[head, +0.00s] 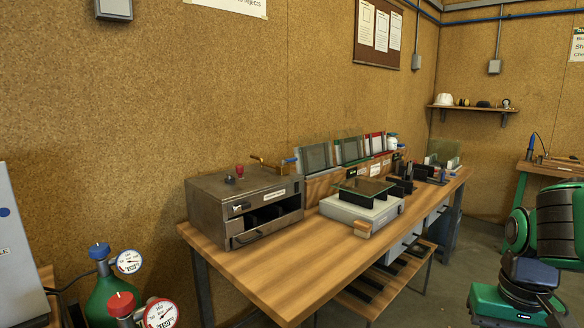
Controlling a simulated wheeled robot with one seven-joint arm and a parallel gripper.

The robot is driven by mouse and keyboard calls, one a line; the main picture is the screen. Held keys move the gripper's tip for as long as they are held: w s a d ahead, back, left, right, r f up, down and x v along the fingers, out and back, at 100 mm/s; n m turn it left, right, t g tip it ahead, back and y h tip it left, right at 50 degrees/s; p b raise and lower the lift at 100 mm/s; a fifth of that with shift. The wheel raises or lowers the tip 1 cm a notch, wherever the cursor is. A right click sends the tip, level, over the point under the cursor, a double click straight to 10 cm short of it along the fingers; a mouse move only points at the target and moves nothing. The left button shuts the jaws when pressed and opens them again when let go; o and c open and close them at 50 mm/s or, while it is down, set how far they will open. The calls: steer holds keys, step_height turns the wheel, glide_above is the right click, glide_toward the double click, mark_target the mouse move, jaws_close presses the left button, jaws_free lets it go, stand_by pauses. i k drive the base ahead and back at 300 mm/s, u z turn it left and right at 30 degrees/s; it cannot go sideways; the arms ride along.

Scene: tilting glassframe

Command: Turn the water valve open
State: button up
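A brass pipe fitting (268,163) with a small blue lever (289,161) shows behind the top right of a grey metal box on the wooden bench. It looks like the water valve, but no label on it can be read. The lever looks roughly level, and I cannot tell whether the valve is open or shut. My green and black arm (545,240) is at the lower right, far from the fitting and apart from the bench. My gripper cannot be made out in this view.
The metal box (222,203) has a red knob (240,170) on top. The bench (260,270) also holds a scale-like unit (361,207) with a glass plate (363,187). Gas cylinders with gauges (129,262) stand at lower left. Floor (440,280) is clear between bench and arm.

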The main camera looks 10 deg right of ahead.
mark_target(282, 162)
steer(key=z, duration=0.3)
steer(key=i, duration=1.15)
steer(key=u, duration=2.1)
steer(key=k, duration=0.95)
steer(key=z, duration=0.7)
